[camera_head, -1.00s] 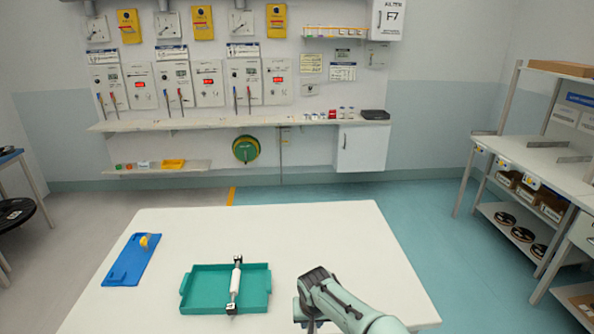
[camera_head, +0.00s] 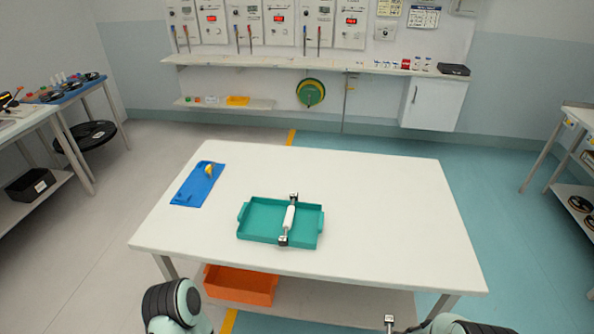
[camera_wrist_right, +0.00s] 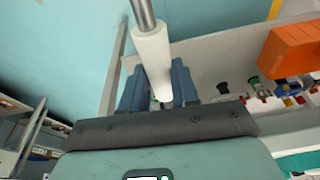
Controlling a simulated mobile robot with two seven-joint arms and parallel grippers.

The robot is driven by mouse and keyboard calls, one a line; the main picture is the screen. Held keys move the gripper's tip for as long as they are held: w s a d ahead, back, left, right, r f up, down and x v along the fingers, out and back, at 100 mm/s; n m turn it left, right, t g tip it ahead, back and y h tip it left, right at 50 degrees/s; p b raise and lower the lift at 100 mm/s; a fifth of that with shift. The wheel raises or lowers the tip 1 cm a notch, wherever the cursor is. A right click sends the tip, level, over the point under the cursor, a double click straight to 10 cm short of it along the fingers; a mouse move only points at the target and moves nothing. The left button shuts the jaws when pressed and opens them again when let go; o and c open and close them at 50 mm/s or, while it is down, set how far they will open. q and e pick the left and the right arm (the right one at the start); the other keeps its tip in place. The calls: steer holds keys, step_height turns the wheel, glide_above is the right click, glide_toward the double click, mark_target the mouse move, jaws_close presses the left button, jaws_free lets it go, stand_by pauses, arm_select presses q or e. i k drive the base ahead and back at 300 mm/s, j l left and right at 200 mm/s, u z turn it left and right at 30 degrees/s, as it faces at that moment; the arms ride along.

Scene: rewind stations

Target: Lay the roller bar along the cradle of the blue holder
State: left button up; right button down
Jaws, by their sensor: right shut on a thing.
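A roller bar (camera_head: 289,218) with a white middle and dark, silvery ends lies across the teal tray (camera_head: 258,233) on the white table. The blue holder (camera_head: 188,189) lies flat at the table's left, with a small yellow part standing on it; its cradle is too small to make out. In the right wrist view my right gripper (camera_wrist_right: 160,88) is shut on a white roller (camera_wrist_right: 153,60) with a metal rod end. A small piece of metal shows at the bottom edge of the head view (camera_head: 389,320). My left arm shows at bottom left, its gripper hidden.
The white table (camera_head: 370,200) has free room right of the tray and between tray and holder. An orange bin (camera_head: 240,285) sits on its lower shelf. Side benches stand left and right, and a wall shelf (camera_head: 330,67) runs behind.

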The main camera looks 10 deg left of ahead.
mark_target(196, 181)
steer(key=j+u, duration=0.1)
steer(key=u, duration=0.35)
steer(key=j+u, duration=0.1)
steer(key=u, duration=0.8)
steer(key=i+j+u, duration=0.1)
steer(key=u, duration=0.8)
steer(key=i+j+u, duration=0.25)
steer(key=i, duration=0.3)
steer(key=i+j+u, duration=0.1)
steer(key=i+u, duration=0.15)
steer(key=i, duration=0.25)
steer(key=i+z, duration=0.7)
steer(key=i+j+z, duration=0.15)
steer(key=z, duration=0.15)
steer(key=i, duration=0.1)
